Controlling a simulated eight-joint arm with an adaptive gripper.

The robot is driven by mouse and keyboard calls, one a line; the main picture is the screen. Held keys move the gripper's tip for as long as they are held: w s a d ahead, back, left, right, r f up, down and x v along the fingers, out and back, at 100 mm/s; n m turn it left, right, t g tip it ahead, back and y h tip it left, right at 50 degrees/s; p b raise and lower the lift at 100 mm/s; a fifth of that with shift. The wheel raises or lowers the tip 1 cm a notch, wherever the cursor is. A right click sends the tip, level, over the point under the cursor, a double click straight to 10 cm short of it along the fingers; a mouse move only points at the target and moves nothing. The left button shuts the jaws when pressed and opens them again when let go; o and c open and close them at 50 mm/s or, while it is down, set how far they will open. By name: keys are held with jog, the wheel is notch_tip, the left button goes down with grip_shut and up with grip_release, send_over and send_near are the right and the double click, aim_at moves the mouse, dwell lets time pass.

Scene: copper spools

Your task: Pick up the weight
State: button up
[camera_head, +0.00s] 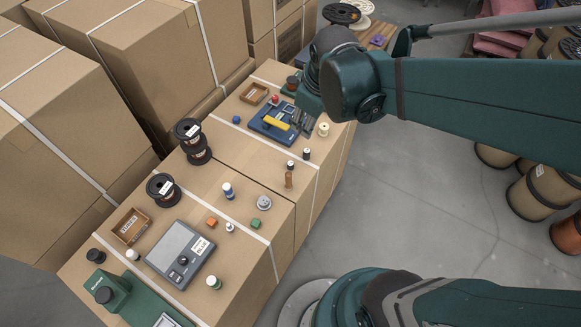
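I cannot tell for certain which thing is the weight. A small silver knobbed piece (229,227) stands upright on the front box and looks most like one. A grey round piece (264,203) stands to its right and farther back. A dark round knob-like piece (183,260) is on a grey flat device with a white label (181,245). My gripper (303,121) is at the far end of the boxes, above or beside a blue device (273,121) with a yellow part. It is well apart from these pieces. Its fingers are small and partly hidden, so their opening is unclear.
Orange (212,222) and green (254,224) blocks, a blue-and-white bottle (228,190) and a white-topped jar (214,282) stand nearby. Tall cartons (150,50) rise behind.

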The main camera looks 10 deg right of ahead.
jog(key=w+a+f+n+g+b, duration=0.2)
jog(key=w+f+n+b, duration=0.15)
jog(key=f, duration=0.65)
jog(key=n+g+b, duration=0.2)
jog(key=n, duration=0.3)
send_over(291, 163)
jog(key=f, duration=1.1)
jog(key=shift+w+a+f, duration=0.1)
jog(key=shift+a+f, duration=0.05)
jog(key=shift+a, duration=0.15)
jog(key=shift+f, duration=0.1)
jog(key=shift+f, duration=1.25)
jog(key=shift+d+f+b, duration=0.2)
jog(key=shift+f+b, duration=0.7)
jog(key=shift+f, duration=1.7)
jog(key=c, duration=1)
